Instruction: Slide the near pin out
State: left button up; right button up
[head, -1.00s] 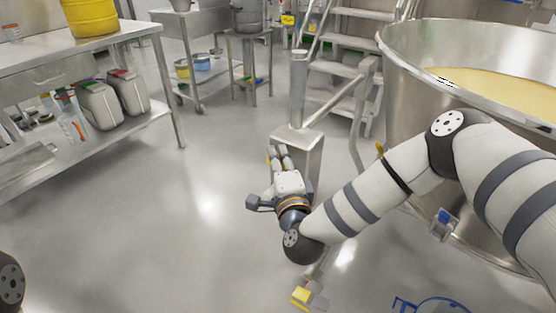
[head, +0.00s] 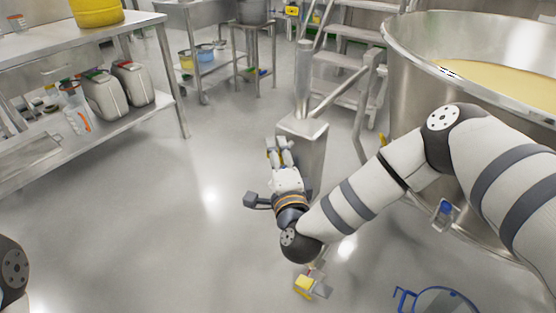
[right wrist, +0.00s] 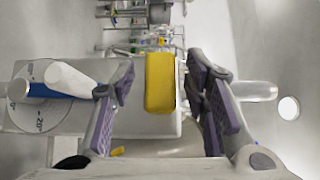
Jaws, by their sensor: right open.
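My right gripper (head: 279,147) is open in front of the steel post's box-shaped head (head: 304,128). In the right wrist view, my right gripper (right wrist: 163,88) has its two purple-padded fingers spread on either side of an upright yellow block (right wrist: 160,82), with a gap on both sides. The block may be the grip of a pin; I cannot tell which pin it is, and no pin shaft is clear. In the head view, a small yellow piece shows beside the fingers, largely hidden by them. My left gripper is out of view.
In the right wrist view, a dial plate (right wrist: 25,108) with angle marks and a white-and-blue cylinder (right wrist: 75,82) lie left, and a metal rod (right wrist: 255,91) sticks out right. A large steel vessel (head: 410,90) stands right, steps (head: 340,60) behind. Open floor lies left.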

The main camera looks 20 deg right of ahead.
jog(key=s+a, duration=0.1)
jog(key=s, duration=1)
jog(key=shift+s+a, duration=0.2)
jog(key=shift+s, duration=0.2)
jog(key=s+a+f+n+g+y+p, duration=0.1)
jog(key=s+a+f+n+g+y, duration=0.2)
jog(key=s+f+n+g, duration=0.3)
jog(key=s+a+f+n+g+y+p, duration=0.2)
jog(key=s+a+f+n+g+y, duration=0.1)
jog(key=s+f+n, duration=0.5)
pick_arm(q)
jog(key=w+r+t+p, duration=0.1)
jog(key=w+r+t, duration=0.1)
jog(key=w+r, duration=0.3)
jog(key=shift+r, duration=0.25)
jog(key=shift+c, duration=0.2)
pick_arm(e)
jog(key=s+d+n+g+h, duration=0.1)
jog(key=s+d+g, duration=0.2)
jog(key=s, duration=0.5)
jog(key=s+d+f+n+g+h, duration=0.1)
jog(key=s+d+g, duration=0.3)
jog(key=s, duration=0.5)
jog(key=s+d+n+g+h, duration=0.1)
jog(key=s+d+n+g, duration=0.2)
jog(key=s+d, duration=0.4)
jog(key=shift+s+f+g+h, duration=0.15)
jog(key=shift+s+g+h, duration=0.35)
jog(key=shift+s, duration=0.4)
